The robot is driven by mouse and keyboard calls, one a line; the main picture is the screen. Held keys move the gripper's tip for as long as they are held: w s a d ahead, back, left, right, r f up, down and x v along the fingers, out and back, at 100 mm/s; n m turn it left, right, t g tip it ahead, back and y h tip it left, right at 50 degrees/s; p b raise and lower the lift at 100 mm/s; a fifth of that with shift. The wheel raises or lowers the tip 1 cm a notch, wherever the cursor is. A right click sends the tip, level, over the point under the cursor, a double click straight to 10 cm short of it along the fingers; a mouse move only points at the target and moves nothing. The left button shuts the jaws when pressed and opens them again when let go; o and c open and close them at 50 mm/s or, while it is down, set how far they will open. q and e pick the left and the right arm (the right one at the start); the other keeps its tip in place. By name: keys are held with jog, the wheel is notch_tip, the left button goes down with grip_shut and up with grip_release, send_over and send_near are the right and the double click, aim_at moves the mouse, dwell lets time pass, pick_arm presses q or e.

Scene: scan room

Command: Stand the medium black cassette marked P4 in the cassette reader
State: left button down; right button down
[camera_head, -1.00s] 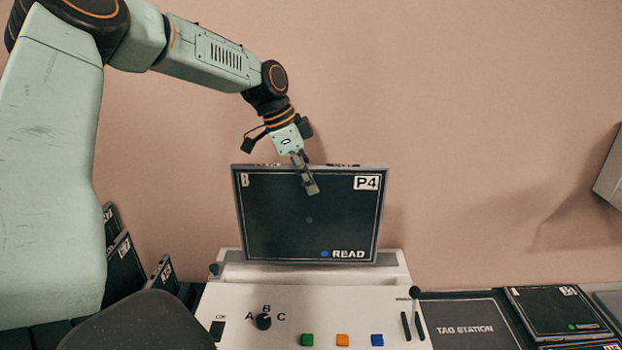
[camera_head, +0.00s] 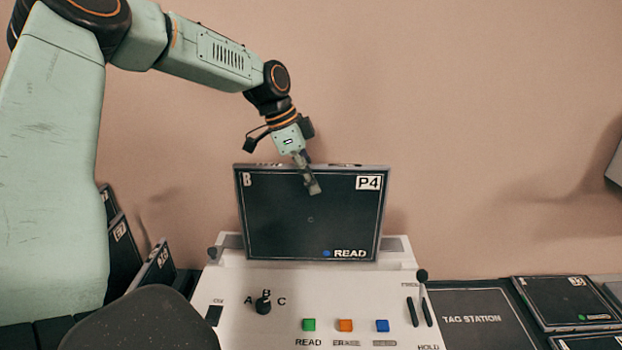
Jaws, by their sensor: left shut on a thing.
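The black cassette marked P4 (camera_head: 300,225) is upright at the back of the white cassette reader (camera_head: 235,285), its face toward me. It carries a B at top left and a blue dot with READ at bottom right. Its lower edge meets the reader's top; whether it is fully seated in the slot cannot be told. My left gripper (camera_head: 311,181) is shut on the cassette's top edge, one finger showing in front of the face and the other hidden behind. My right gripper is not in view.
The reader's front has a knob (camera_head: 263,302), green, orange and blue buttons, and levers (camera_head: 420,311) at right. A tag station (camera_head: 475,319) and a flat cassette (camera_head: 567,300) lie to the right. Several cassettes (camera_head: 157,268) lean at left, partly behind my arm.

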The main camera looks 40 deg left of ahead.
pick_arm(q)
jog(key=shift+d+r, duration=0.15)
jog(key=shift+r, duration=0.1)
jog(key=shift+w+f, duration=0.1)
jog(key=shift+f, duration=0.4)
jog(key=shift+f+b, duration=0.2)
jog(key=shift+b, duration=0.1)
jog(key=shift+f, duration=0.7)
jog(key=shift+f+b, duration=0.2)
jog(key=shift+b, duration=0.15)
jog(key=shift+f, duration=0.1)
